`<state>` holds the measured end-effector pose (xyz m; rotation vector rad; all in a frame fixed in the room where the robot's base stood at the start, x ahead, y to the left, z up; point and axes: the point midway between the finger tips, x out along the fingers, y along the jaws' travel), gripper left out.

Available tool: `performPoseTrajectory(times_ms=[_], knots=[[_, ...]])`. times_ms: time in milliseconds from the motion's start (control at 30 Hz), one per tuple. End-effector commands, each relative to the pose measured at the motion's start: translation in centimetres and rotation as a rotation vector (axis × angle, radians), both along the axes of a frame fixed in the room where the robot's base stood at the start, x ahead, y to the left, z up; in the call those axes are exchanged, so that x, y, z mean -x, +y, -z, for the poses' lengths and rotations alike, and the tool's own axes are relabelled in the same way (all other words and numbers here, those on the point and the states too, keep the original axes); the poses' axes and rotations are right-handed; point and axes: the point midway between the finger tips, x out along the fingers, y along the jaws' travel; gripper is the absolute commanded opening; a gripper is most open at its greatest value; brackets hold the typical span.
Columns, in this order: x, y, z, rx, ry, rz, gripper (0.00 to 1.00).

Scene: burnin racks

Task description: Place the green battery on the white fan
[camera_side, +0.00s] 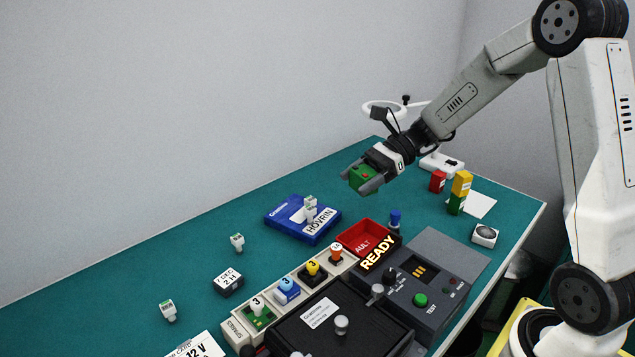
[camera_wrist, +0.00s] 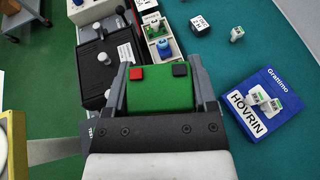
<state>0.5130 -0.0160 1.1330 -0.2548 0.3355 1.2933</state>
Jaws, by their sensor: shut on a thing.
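My gripper (camera_side: 358,181) is shut on the green battery (camera_side: 363,177) and holds it in the air above the table. In the wrist view the green battery (camera_wrist: 160,93) sits between the two fingers, with one red and one black terminal patch on its top. The white fan (camera_side: 485,235), a small white square box with a dark round face, lies near the table's right edge in the side view. It is well to the right of and below my gripper, apart from it. I do not see the fan in the wrist view.
A red tray (camera_side: 357,237) and the dark READY tester (camera_side: 436,285) lie below my gripper. A yellow-over-green stack (camera_side: 460,190), a red block (camera_side: 438,181) and a blue knobbed piece (camera_side: 395,220) stand to the right. A blue box (camera_side: 284,218) lies left.

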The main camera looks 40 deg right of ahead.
Motion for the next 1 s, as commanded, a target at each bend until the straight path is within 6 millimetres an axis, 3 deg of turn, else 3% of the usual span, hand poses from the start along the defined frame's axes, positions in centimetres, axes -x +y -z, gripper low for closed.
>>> performPoseTrajectory(times_ms=[400,1000], knots=[[3.3,-3.2,2.7,-0.002,0.0,-0.539,0.02],[7.9,-9.0,4.7,-0.002,-0.001,-1.251,0.02]])
